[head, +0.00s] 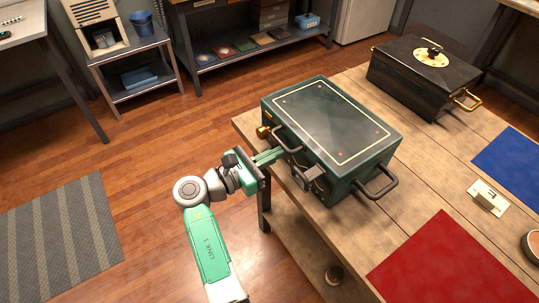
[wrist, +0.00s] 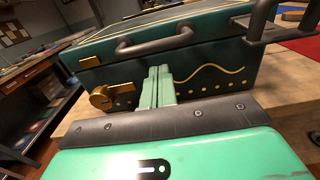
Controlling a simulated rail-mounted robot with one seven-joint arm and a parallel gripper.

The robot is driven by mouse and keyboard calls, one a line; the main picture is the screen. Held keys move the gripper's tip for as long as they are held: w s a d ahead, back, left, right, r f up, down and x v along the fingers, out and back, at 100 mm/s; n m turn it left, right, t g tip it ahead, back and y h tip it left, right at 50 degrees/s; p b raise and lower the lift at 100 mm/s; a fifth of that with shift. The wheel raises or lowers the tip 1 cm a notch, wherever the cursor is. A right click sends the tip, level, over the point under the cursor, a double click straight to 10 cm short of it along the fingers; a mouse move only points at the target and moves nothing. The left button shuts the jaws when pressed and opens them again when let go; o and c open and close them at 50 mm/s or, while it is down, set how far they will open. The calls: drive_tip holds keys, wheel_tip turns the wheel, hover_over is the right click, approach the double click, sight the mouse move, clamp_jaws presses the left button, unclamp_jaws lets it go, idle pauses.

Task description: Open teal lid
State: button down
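A dark teal box (head: 300,162) stands on the wooden table with its flat lid (head: 325,115) down. The lid carries a cream border line. A dark bar handle (head: 288,138) runs along the front, and it shows in the wrist view (wrist: 155,42) above my fingers. A gold knob (wrist: 103,97) and a gold tab (wrist: 90,62) sit at the front's left. My gripper (head: 270,156) points at the front face, just below the handle. In the wrist view its two green fingers (wrist: 158,84) are together with nothing visible between them. Whether the tips touch the box is unclear.
A black box (head: 420,78) with gold fittings stands at the table's far end. A red mat (head: 445,262), a blue mat (head: 510,165) and a small white card stand (head: 487,200) are to the right. Another dark handle (head: 378,186) juts from the box's right.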

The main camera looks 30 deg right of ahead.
sight(280, 141)
drive_tip(key=shift+w+d, duration=0.2)
drive_tip(key=shift+d, duration=1.2)
drive_tip(key=shift+a+p, duration=0.1)
drive_tip(key=shift+p, duration=0.2)
drive_tip(key=shift+a+p, duration=0.3)
drive_tip(key=shift+p, duration=0.05)
drive_tip(key=shift+r, duration=0.1)
drive_tip(key=shift+r+p, duration=1.2)
drive_tip(key=shift+p, duration=0.2)
drive_tip(key=shift+d+r+p, duration=0.1)
drive_tip(key=shift+r+p, duration=1.25)
drive_tip(key=shift+p, duration=0.05)
drive_tip(key=shift+r, duration=0.1)
